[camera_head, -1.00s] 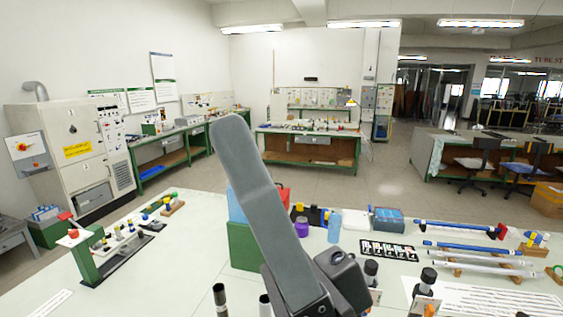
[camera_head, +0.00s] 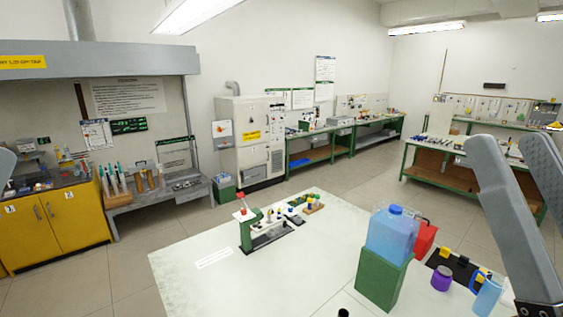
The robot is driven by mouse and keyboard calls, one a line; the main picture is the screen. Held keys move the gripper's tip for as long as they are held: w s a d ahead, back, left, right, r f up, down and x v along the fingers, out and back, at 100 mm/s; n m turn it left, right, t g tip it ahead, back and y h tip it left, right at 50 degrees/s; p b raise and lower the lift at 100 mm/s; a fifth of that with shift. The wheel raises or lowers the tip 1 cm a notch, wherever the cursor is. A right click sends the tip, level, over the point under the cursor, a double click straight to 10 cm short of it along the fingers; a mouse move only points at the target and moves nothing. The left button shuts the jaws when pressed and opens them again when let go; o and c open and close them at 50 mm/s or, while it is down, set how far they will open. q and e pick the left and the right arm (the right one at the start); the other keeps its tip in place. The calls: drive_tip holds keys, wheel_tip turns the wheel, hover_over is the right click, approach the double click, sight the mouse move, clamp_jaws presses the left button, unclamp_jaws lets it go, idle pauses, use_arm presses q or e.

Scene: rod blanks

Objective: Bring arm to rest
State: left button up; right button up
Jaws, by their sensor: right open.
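My right gripper (camera_head: 512,146) is at the right of the head view, raised in front of the camera. Its two grey fingers point up and stand apart, with nothing between them. It appears in front of the right part of the worktable and the far green bench.
The pale worktable (camera_head: 245,275) bears a green lever fixture (camera_head: 247,230), a blue jug (camera_head: 391,236) on a green block (camera_head: 383,280), a purple jar (camera_head: 442,278) and a light-blue cup (camera_head: 487,297). The table's left front is mostly clear. A yellow cabinet (camera_head: 60,225) stands at left.

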use_arm(q)
wheel_tip(320, 180, up, 19)
drive_tip(key=p, duration=1.5)
use_arm(e)
wheel_tip(320, 180, up, 19)
use_arm(q)
wheel_tip(320, 180, down, 46)
drive_tip(key=b, duration=4.5)
drive_tip(key=shift+r+b, duration=0.25)
drive_tip(key=shift+b, duration=0.05)
use_arm(e)
wheel_tip(320, 180, down, 46)
drive_tip(key=shift+r, duration=0.25)
drive_tip(key=shift+o, duration=0.4)
